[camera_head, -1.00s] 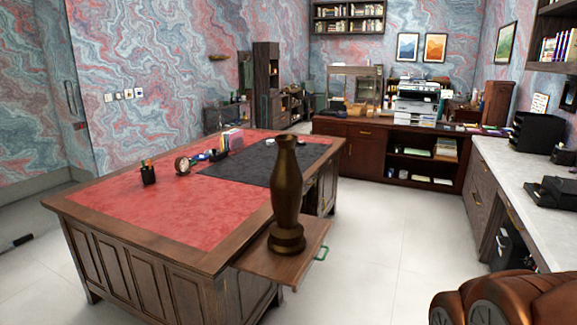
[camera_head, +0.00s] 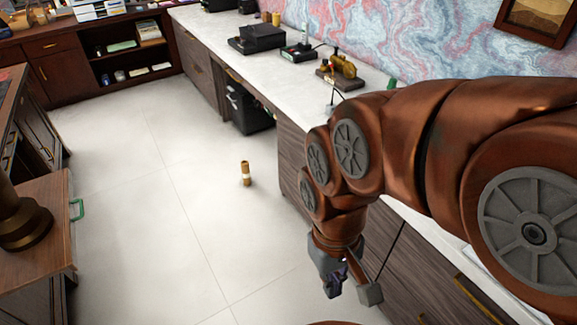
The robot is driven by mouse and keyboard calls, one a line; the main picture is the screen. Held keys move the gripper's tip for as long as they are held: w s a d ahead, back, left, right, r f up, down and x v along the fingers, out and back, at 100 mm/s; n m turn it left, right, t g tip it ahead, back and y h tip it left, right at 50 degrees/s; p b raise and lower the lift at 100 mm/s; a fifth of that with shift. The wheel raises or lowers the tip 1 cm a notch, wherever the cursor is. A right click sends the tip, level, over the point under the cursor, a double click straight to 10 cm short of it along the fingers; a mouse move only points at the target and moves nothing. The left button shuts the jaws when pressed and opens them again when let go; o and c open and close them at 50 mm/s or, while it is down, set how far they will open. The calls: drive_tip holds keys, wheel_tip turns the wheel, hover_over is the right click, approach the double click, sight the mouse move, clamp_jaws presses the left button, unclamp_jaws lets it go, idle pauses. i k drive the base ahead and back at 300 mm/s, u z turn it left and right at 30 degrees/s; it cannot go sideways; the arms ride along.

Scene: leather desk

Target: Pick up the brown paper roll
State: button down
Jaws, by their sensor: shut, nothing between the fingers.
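A small brown roll-like cylinder (camera_head: 245,173), with a paler band near its lower part, stands upright on the white tiled floor in the middle of the head view. It looks like the brown paper roll, but it is small in the picture. My gripper (camera_head: 350,291) hangs down at the lower right, in front of the dark wooden cabinets. It is shut and empty, well apart from the cylinder.
A long counter (camera_head: 226,34) with wooden cabinets runs along the right. A black bin (camera_head: 250,108) stands under it. At left is a wooden desk shelf (camera_head: 50,205) bearing a dark vase base (camera_head: 20,222). The floor (camera_head: 150,180) between is clear.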

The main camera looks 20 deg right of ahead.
sight(244, 163)
drive_tip(key=u, duration=0.1)
drive_tip(key=i, duration=0.35)
drive_tip(key=u, duration=0.65)
drive_tip(key=i, duration=1.85)
drive_tip(key=z, duration=0.85)
